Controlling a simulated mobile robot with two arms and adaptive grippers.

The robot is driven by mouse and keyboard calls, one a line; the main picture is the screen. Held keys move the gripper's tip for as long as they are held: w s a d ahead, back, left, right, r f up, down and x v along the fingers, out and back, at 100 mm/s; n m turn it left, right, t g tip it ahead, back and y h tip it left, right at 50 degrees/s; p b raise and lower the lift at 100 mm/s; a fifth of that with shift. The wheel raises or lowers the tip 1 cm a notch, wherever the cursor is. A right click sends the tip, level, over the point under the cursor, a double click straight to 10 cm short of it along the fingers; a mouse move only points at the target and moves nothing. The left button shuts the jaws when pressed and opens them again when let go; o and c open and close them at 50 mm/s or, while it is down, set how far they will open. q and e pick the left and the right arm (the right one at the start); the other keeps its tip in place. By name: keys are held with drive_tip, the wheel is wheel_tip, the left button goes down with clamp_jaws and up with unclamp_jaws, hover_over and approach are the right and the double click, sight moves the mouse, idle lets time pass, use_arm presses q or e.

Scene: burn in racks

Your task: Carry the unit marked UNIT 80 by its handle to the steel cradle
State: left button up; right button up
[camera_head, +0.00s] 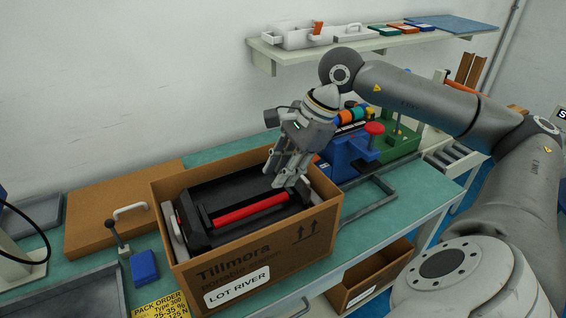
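A black unit with a red bar handle (248,210) lies inside an open cardboard box (262,262) on the green bench. No UNIT 80 marking can be read on it. My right gripper (282,176) hangs above the right end of the unit, near the box's back right side. Its fingers look apart, with nothing between them, and it does not hold the red handle. A low grey metal frame (378,203) lies on the bench right of the box; I cannot tell if it is the steel cradle. My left gripper is out of view.
A blue and green fixture (350,158) stands behind the box on the right. A brown board with a white handle (95,222), a lever clamp (117,240) and a grey tray (75,297) are on the left. A wall shelf (390,40) hangs above.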

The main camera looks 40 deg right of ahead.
sight(263, 203)
drive_tip(key=p+x, duration=0.1)
drive_tip(key=x, duration=0.8)
drive_tip(key=shift+a+p, duration=0.1)
drive_tip(key=shift+p, duration=0.2)
